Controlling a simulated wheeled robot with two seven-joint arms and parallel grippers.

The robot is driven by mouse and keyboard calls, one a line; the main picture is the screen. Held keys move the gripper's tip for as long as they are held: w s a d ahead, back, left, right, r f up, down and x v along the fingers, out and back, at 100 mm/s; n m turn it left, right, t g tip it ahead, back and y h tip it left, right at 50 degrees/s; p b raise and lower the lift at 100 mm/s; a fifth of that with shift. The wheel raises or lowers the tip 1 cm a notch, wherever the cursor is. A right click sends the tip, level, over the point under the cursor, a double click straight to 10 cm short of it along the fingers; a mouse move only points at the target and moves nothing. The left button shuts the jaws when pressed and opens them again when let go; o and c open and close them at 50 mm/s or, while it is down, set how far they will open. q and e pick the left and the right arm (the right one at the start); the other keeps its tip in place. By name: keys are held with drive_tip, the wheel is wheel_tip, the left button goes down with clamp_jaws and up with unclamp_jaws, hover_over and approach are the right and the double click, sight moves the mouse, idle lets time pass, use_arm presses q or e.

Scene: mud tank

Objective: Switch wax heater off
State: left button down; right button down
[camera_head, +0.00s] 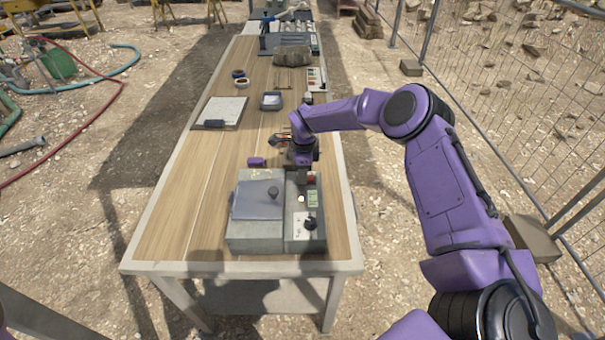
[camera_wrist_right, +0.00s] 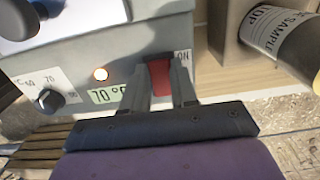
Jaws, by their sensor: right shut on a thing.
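The wax heater (camera_head: 258,237) is a grey box with a lid and black knob on top, near the front of the table. Its panel carries a dial (camera_wrist_right: 47,100), a lit amber lamp (camera_wrist_right: 100,74) and a display (camera_wrist_right: 108,94) reading about 70 °C. A red switch (camera_wrist_right: 160,78) sits beside the word "ON". My right gripper (camera_wrist_right: 163,84) has its two fingers around the red switch, one on each side. In the head view my right gripper (camera_head: 304,170) is at the far right corner of the heater. My left gripper is not in view.
Farther along the table are a clipboard (camera_head: 222,111), a small grey device (camera_head: 271,101) and a stone block (camera_head: 292,55). The table's left front is clear. A wire fence (camera_head: 500,130) runs along the right.

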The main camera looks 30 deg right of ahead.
drive_tip(key=y+b, duration=0.1)
drive_tip(key=t+y+b, duration=0.1)
drive_tip(key=b, duration=0.3)
drive_tip(key=shift+s+d+f+t+y, duration=0.3)
drive_tip(key=shift+f+t+y, duration=0.05)
drive_tip(key=shift+t+y, duration=0.05)
drive_tip(key=shift+r+b, duration=0.2)
drive_tip(key=shift+b, duration=0.15)
drive_tip(key=shift+r, duration=0.2)
drive_tip(key=c, duration=0.9)
unclamp_jaws()
drive_tip(key=shift+c, duration=0.2)
drive_tip(key=shift+o, duration=0.3)
drive_tip(key=shift+w+a, duration=0.1)
